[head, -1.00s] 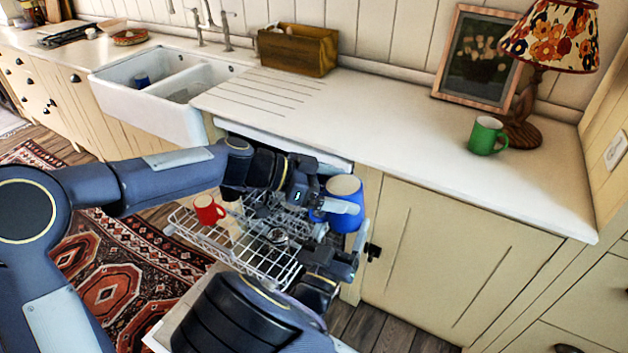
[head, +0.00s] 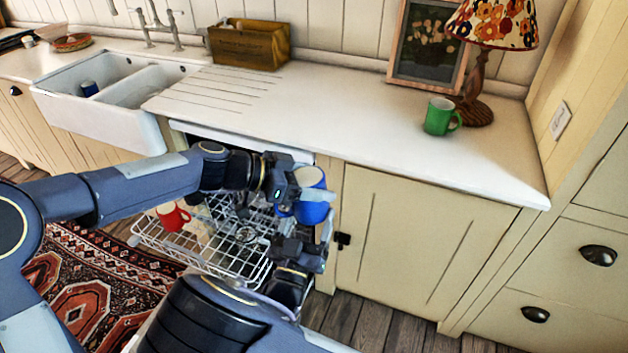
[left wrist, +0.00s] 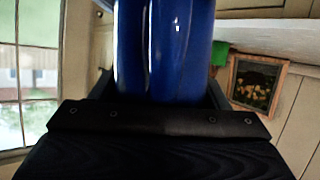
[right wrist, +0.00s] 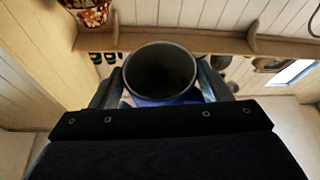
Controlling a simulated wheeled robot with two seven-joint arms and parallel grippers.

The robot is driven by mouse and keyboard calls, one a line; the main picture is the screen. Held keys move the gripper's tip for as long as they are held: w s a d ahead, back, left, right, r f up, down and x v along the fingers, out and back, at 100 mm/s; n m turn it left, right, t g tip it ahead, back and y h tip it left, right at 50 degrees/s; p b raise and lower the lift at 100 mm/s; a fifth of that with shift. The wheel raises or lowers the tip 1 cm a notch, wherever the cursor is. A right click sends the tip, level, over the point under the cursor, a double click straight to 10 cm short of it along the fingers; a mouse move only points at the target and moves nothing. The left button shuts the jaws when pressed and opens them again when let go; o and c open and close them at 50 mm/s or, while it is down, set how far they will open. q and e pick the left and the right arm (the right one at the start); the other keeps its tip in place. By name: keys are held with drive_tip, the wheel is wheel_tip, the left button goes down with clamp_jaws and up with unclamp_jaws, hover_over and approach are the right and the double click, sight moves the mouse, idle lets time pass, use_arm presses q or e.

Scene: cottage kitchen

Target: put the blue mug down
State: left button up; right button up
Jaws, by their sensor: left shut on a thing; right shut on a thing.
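The blue mug (head: 313,211) is held in the air beside the dishwasher's rack, with a pale round end facing up in the head view. My left gripper (head: 300,194) is shut on it from the left; blue surface (left wrist: 165,50) fills the space between its fingers in the left wrist view. My right gripper (head: 318,246) is below, also shut on the mug. In the right wrist view the mug's dark open mouth (right wrist: 160,75) faces the camera between the fingers (right wrist: 160,88). The mug's lower part is partly hidden by my grippers in the head view.
The pulled-out dishwasher rack (head: 200,255) holds a red mug (head: 172,216). The white counter (head: 340,125) has wide clear room in its middle. A green mug (head: 440,116), lamp (head: 478,95) and framed picture (head: 428,45) stand at its right; a wooden box (head: 248,45) stands at the back left.

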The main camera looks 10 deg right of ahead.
use_arm(q)
drive_tip(key=shift+s+d+f, duration=0.1)
drive_tip(key=shift+s+d, duration=0.05)
drive_tip(key=shift+c, duration=0.5)
use_arm(e)
drive_tip(key=o, duration=1.4)
drive_tip(key=shift+a+r, duration=0.3)
drive_tip(key=shift+a, duration=0.05)
drive_tip(key=shift+o, duration=1.1)
drive_tip(key=shift+d+f, duration=0.1)
drive_tip(key=shift+d, duration=0.05)
